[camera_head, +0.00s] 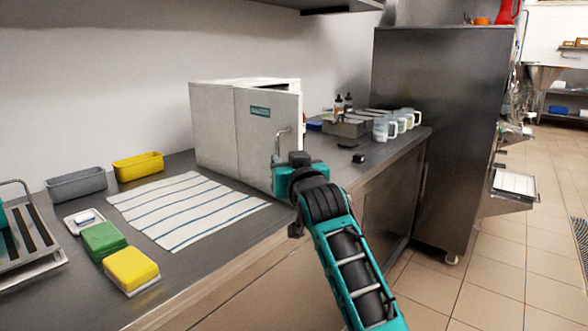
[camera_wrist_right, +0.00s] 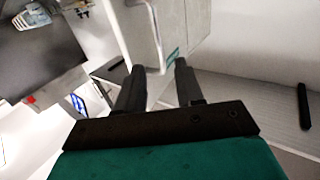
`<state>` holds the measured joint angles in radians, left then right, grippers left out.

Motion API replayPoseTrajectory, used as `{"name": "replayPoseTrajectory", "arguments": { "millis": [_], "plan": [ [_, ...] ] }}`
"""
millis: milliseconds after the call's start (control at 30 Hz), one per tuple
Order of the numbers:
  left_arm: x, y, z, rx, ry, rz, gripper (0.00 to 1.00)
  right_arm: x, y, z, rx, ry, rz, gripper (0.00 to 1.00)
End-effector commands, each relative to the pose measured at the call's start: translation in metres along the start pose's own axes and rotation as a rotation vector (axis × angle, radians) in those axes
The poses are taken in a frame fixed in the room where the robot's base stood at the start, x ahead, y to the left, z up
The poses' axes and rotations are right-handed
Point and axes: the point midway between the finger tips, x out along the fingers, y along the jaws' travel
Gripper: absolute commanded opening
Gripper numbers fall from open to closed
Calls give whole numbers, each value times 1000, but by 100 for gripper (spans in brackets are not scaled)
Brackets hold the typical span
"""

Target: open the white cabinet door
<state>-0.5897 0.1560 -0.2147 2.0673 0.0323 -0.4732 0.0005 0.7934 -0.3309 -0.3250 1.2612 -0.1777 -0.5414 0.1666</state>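The white cabinet (camera_head: 213,125) stands on the steel counter against the wall. Its door (camera_head: 262,145) carries a small green label and a pale bar handle (camera_head: 281,146).
A striped cloth (camera_head: 185,208) lies on the counter left of the cabinet. Grey (camera_head: 76,184) and yellow (camera_head: 138,166) bins, and sponges (camera_head: 130,268), stand further left. Cups (camera_head: 385,127) and a steel box (camera_head: 346,128) stand to the right. The floor (camera_head: 480,270) at right is clear.

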Motion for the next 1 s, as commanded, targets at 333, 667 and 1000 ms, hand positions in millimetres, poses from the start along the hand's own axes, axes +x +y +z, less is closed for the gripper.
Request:
{"name": "replayPoseTrajectory", "arguments": {
  "millis": [333,667,1000],
  "plan": [
    [0,0,1,-10,-1,-5,43,-39,0,0,-1,1,-1,37],
    [-2,0,6,-12,-13,-7,43,-48,-1,-1,-2,2,-1,37],
    [-3,-2,4,-4,-9,-8,43,-48,-1,0,-2,1,-1,37]
  ]
}}
